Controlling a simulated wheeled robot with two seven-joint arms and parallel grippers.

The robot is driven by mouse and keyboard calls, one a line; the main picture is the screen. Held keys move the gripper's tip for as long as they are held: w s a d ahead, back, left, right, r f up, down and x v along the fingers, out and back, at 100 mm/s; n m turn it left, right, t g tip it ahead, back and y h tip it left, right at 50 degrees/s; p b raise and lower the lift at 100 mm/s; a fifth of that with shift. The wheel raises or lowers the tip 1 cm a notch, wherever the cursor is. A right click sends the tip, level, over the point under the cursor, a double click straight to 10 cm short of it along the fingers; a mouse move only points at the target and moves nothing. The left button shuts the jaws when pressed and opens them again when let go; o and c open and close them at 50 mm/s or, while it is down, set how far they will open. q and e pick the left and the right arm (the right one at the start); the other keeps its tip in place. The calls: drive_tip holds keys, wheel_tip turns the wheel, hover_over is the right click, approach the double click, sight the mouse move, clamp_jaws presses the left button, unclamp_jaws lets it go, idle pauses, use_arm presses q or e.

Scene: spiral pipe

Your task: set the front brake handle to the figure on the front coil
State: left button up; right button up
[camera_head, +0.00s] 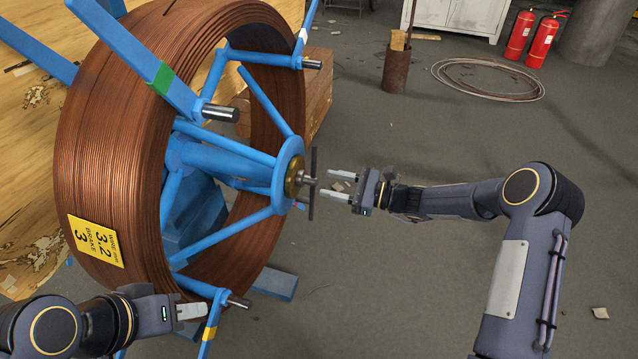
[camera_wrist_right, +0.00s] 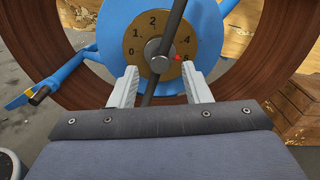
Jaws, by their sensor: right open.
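The front coil (camera_head: 120,150) is copper wire on a blue reel frame. Its yellow tag (camera_head: 96,240) reads wire 3.2 mm, brake 3. The brake handle (camera_head: 313,184), a dark bar, crosses the hub; it also shows in the right wrist view (camera_wrist_right: 172,38), tilted with its top to the right. Behind it is a brass dial (camera_wrist_right: 141,42) with figures; 0, 1, 2 and 4 are readable, and the bar covers part. A red mark sits at its right. My right gripper (camera_head: 335,183) is open, facing the hub, just short of the bar.
Blue spokes and arms with metal rod ends (camera_head: 222,113) stick out around the hub. Wooden crates (camera_head: 318,85) stand behind the coil. The floor right of the hub is clear.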

sight(317, 181)
drive_tip(key=shift+x, duration=2.1)
clamp_jaws()
